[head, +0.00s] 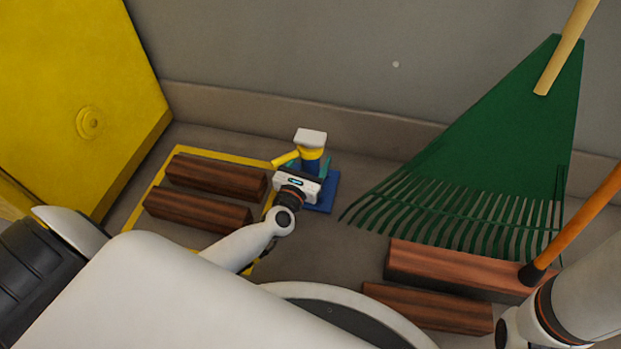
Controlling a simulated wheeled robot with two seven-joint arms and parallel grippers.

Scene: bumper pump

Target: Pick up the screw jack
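The screw jack (311,158) stands upright on the floor near the wall. It has a white top, a yellow collar with a yellow handle (285,158) pointing left, a blue body and a blue base plate (327,192). My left gripper (312,172) is at the jack, with its white wrist in front of the body and teal-coloured finger parts on both sides of it. The wrist hides the lower body, so I cannot tell whether the fingers touch it. My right arm enters at the lower right; its gripper is not in view.
Dark wooden blocks (216,176) lie left of the jack by a yellow floor outline (157,177). More wooden blocks (455,266) lie at right. A green rake (497,130) leans on the grey wall (330,60). A yellow panel (70,60) stands at left.

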